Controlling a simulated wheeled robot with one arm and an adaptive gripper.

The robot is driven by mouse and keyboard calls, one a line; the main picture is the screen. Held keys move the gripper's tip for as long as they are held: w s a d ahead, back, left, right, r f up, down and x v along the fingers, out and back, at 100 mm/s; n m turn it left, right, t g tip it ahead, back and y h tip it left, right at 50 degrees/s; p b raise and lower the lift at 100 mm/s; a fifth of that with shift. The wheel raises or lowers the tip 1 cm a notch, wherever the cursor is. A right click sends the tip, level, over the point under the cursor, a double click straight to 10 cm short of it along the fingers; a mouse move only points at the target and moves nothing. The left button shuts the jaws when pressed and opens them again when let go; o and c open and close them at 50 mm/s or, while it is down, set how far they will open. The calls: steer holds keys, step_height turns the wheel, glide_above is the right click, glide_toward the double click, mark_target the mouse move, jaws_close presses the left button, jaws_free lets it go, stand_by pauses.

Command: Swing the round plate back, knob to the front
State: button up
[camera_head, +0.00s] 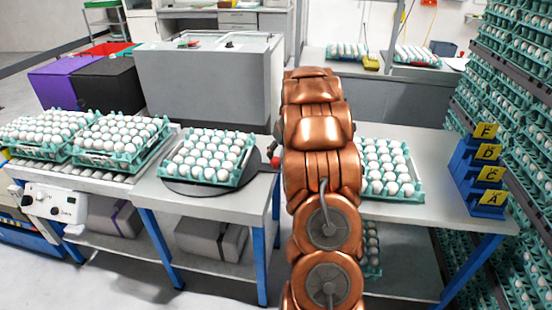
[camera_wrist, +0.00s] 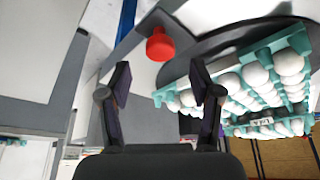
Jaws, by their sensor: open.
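The round plate (camera_head: 180,187) is a dark disc on the table with a tray of white eggs (camera_head: 212,158) on top. Its red knob (camera_head: 275,162) is at the plate's right side in the head view, just left of my copper arm. In the wrist view the red knob (camera_wrist: 160,46) stands beyond my gripper (camera_wrist: 160,82), centred between its two fingers. The fingers are apart and empty, and a gap to the knob seems to show. The dark plate rim (camera_wrist: 205,42) and the teal egg tray lie right of the knob. My arm hides most of the gripper in the head view.
More egg trays (camera_head: 115,157) stand on the conveyor at left. Another egg tray (camera_head: 417,192) stands right of my arm, near a blue stand with yellow letter cards (camera_head: 483,174). A grey machine (camera_head: 210,85) is behind the table. Stacked egg trays fill the right side.

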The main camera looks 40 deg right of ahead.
mark_target(275, 159)
steer(key=shift+p+x, duration=0.4)
steer(key=shift+x, duration=2.15)
jaws_close()
